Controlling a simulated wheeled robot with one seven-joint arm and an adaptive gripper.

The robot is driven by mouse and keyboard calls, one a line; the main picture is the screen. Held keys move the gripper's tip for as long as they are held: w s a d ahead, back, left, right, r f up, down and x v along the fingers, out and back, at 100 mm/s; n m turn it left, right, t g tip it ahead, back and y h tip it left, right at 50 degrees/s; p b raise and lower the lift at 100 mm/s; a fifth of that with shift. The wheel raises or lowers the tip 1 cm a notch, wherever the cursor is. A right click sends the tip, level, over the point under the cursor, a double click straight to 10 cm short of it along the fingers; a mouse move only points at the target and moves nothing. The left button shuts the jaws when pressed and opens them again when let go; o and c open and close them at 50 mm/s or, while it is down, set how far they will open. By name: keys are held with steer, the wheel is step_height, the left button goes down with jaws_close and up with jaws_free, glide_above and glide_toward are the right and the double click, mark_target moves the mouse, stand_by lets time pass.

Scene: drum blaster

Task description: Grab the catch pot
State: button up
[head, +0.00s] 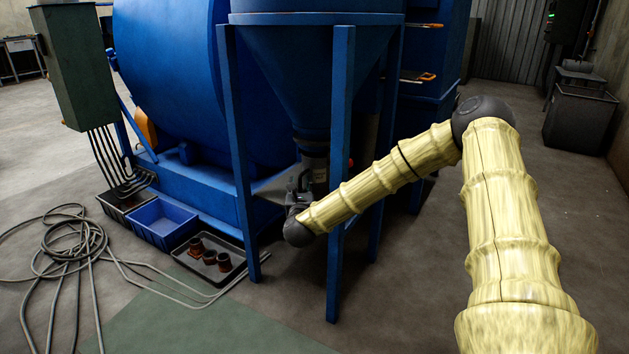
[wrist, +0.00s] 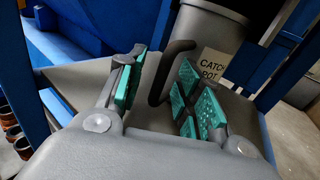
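The catch pot (wrist: 207,35) is a grey cylinder with a dark curved handle (wrist: 163,75) and a label reading "CATCH POT". In the wrist view it is at the top middle, just ahead of my gripper (wrist: 160,92). My gripper is open, with green-padded fingers on either side of the handle. I cannot tell whether a pad touches it. In the head view the pot (head: 318,172) sits under the blue hopper cone, between the blue legs. My gripper (head: 297,190) is beside it on the left, partly hidden by my arm.
Blue legs (head: 341,170) of the hopper stand close around the pot and my arm. A grey tray (head: 215,262) with several brown parts, a blue bin (head: 160,222) and coiled cable (head: 70,250) lie on the floor at left. The floor at right is mostly clear.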

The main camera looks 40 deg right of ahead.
steer(key=shift+w+d, duration=0.15)
steer(key=shift+w, duration=0.1)
jaws_close()
steer(key=shift+r, duration=0.1)
